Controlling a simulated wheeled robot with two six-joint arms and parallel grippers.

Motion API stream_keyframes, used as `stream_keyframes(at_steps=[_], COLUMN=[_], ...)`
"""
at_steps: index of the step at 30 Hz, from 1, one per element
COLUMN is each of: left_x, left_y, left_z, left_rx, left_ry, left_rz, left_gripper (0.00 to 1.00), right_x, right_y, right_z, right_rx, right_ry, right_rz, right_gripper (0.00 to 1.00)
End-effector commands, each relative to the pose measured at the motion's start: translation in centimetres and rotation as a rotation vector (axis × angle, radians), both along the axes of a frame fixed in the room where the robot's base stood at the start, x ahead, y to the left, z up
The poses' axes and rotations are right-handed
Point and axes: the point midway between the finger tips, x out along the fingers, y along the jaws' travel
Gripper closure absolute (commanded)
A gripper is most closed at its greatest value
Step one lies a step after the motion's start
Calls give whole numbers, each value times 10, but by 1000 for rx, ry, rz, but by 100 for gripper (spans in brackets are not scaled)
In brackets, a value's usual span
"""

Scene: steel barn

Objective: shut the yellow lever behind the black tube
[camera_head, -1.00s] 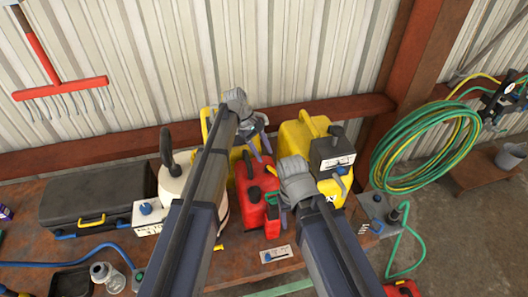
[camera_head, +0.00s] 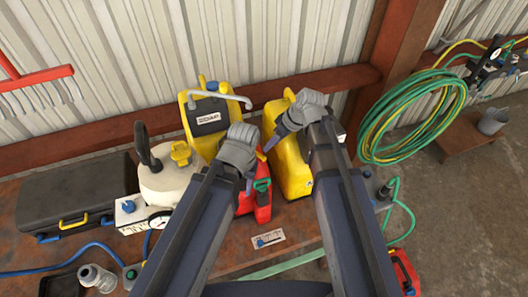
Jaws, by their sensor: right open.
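I cannot single out the yellow lever for certain. A yellow fitting (camera_head: 181,153) sits on the white tank (camera_head: 170,184), to the right of a black upright handle (camera_head: 143,146) that may be the black tube. My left gripper (camera_head: 250,184) is over the red can (camera_head: 263,190), pointing down; its finger gap is unclear. My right gripper (camera_head: 277,135) is open at the left side of the right yellow jug (camera_head: 290,168). Its wrist and arm hide part of that jug. I cannot tell whether either gripper touches anything.
A yellow container with a dark label (camera_head: 209,116) and a grey spout stands at the back. A black case (camera_head: 75,190) lies on the left of the rusty bench (camera_head: 217,252). A green hose coil (camera_head: 405,118) hangs at the right.

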Motion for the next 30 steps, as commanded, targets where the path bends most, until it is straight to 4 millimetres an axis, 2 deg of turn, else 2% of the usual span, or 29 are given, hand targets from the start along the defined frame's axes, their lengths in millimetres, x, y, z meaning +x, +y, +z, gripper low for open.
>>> stream_keyframes(at_steps=[18,30], left_x=[1,1], left_y=[0,0], left_z=[-65,-68], left_rx=[0,0], left_ry=[1,1], left_rz=[-26,-27], left_gripper=[50,50], right_x=[9,9], right_y=[27,30], right_z=[-65,-68], right_rx=[-1,-1], right_ry=[1,2], right_rz=[0,-1], right_gripper=[50,52])
